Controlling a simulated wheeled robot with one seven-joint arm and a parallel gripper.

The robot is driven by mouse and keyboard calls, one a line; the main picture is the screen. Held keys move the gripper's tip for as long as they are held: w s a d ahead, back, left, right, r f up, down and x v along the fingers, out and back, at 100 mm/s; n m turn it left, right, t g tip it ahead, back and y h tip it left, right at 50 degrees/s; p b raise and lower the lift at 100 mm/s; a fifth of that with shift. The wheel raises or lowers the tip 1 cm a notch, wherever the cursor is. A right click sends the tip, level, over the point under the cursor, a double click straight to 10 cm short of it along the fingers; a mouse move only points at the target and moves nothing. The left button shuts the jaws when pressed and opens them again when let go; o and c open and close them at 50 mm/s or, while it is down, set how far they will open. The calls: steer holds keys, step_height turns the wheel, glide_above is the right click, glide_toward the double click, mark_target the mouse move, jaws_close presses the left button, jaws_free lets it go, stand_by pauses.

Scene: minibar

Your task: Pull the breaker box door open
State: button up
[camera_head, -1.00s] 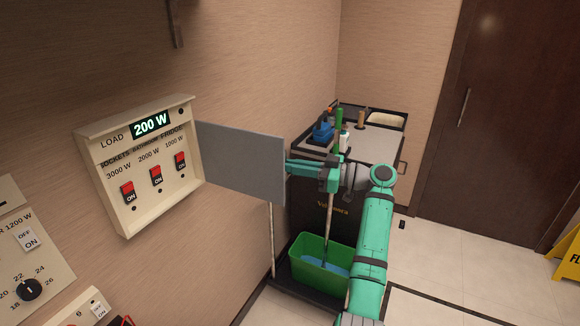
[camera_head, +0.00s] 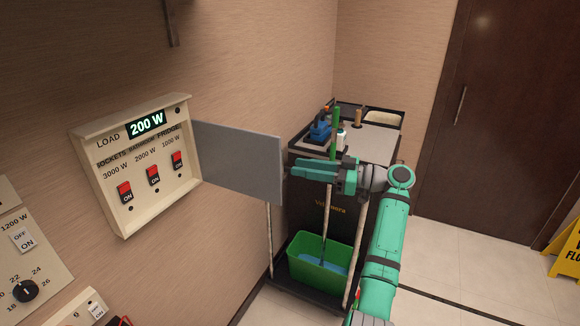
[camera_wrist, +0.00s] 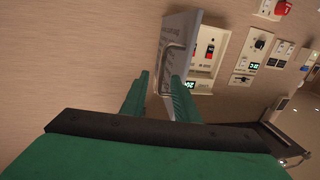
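The breaker box (camera_head: 128,212) is on the wall at the left in the head view, showing a 200 W display and three red switches. Its grey door (camera_head: 240,165) stands wide open, swung out to the right of the box. My gripper (camera_head: 296,172) is at the door's free edge, with its fingers pointing left. In the wrist view my two green fingers (camera_wrist: 160,82) are spread apart, with the lower part of the door (camera_wrist: 174,42) between them. A thin handle (camera_wrist: 172,66) shows on the door. Contact with the handle cannot be told.
A dark cleaning cart (camera_head: 300,215) with bottles on top and a green bucket (camera_head: 312,272) stands behind my arm. A thermostat panel (camera_head: 35,262) is on the wall below the box. A yellow floor sign (camera_head: 566,250) is at the right. Tiled floor is clear right of my arm.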

steer(key=shift+v, duration=2.65)
steer(key=shift+w+f, duration=0.1)
